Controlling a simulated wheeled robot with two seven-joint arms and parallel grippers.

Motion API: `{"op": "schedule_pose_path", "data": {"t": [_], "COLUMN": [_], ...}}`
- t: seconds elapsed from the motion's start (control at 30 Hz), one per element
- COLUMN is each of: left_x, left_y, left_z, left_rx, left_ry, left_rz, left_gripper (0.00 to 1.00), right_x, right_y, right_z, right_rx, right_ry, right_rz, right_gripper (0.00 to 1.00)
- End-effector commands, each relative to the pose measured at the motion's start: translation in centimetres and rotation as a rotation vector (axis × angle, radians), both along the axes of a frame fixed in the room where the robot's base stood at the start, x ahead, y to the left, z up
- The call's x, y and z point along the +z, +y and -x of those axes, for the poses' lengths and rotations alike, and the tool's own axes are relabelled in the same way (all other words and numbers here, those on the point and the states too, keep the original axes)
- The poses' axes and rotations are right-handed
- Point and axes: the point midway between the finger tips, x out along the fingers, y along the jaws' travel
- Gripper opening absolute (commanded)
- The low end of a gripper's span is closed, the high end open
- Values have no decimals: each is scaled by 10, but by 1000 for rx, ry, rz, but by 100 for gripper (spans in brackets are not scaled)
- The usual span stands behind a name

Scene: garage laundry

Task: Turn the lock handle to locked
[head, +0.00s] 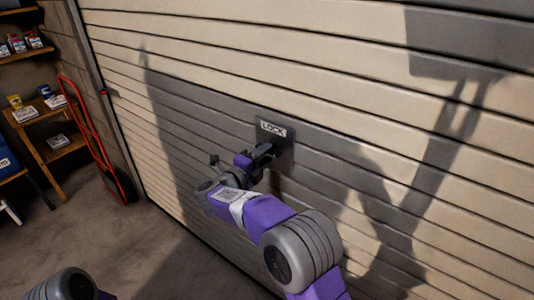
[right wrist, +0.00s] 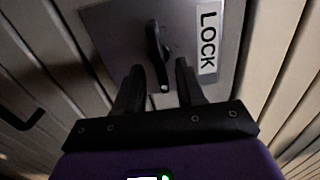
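The lock plate (head: 284,147) is a dark metal square on the garage door, with a white "LOCK" label (head: 273,129) at its top. It also shows in the right wrist view (right wrist: 115,30), with the label (right wrist: 208,37) along one side. The black lock handle (right wrist: 158,52) stands on the plate in the right wrist view. My right gripper (right wrist: 160,77) is open, its two fingers apart with the handle's near end between or just beyond their tips; contact is not clear. In the head view my right gripper (head: 265,153) covers the handle. My left gripper is out of view.
The slatted garage door (head: 350,60) fills most of the head view. A red hand truck (head: 90,140) leans at the left beside wooden shelves (head: 55,130) with small boxes. A dark hook-shaped bar (right wrist: 22,118) is on the door at the left of the right wrist view.

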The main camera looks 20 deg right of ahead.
Motion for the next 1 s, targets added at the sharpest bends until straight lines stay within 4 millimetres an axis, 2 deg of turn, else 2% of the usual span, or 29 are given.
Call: {"op": "schedule_pose_path", "data": {"t": [0.2,0.4,0.87,0.97,1.0], "left_x": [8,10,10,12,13], "left_y": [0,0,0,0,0], "left_z": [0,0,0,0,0], "left_rx": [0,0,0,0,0], "left_ry": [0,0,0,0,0], "left_rz": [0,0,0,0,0], "left_gripper": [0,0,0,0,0], "right_x": [2,1,0,-12,-24], "right_y": [31,46,47,43,39], "right_z": [23,35,36,30,24], "right_rx": [4,1,2,35,65], "right_ry": [0,-1,1,45,87], "right_rz": [0,1,2,35,64], "right_gripper": [38,38,38,38,38]}}
